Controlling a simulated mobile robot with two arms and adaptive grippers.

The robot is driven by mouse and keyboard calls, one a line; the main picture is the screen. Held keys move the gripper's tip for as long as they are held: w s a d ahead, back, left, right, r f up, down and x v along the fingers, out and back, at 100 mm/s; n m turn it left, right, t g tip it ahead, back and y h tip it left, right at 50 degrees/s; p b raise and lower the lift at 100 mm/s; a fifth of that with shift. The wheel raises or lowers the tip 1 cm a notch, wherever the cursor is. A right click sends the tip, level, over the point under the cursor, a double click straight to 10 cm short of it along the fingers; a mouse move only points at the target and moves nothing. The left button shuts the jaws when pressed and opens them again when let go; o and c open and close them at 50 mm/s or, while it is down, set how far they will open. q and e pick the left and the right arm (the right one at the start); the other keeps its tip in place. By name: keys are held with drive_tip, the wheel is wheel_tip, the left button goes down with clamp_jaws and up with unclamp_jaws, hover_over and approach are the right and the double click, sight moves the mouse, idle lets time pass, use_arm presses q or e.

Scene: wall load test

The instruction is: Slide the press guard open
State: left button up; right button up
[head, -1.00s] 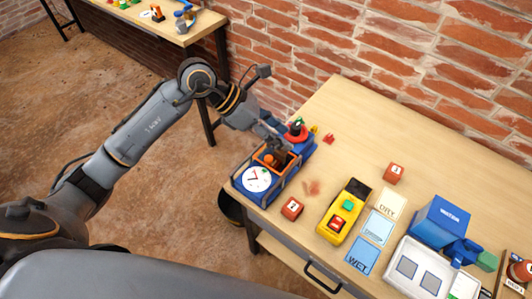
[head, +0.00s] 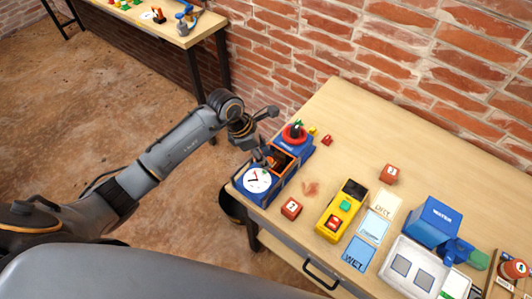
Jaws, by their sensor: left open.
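The press (head: 257,180) stands at the left end of the wooden table. It has a blue body, a white round dial on its front part and a red round top with a dark knob at its back. The orange-edged guard (head: 294,151) sits on the middle of the press, just in front of the red top. My left gripper (head: 268,161) is open at the guard's left edge, above the area behind the dial. Whether its fingers touch the guard cannot be told. My right gripper is not in view.
Red numbered blocks (head: 291,208), a yellow tester (head: 341,209), several cards (head: 374,226), a white tray (head: 412,270) and a blue WATER container (head: 433,221) stand to the right. A brick wall runs behind. Bare table lies behind the blocks.

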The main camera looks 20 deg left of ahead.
use_arm(q)
drive_tip(key=shift+x, duration=0.95)
drive_tip(key=shift+c, duration=0.2)
clamp_jaws()
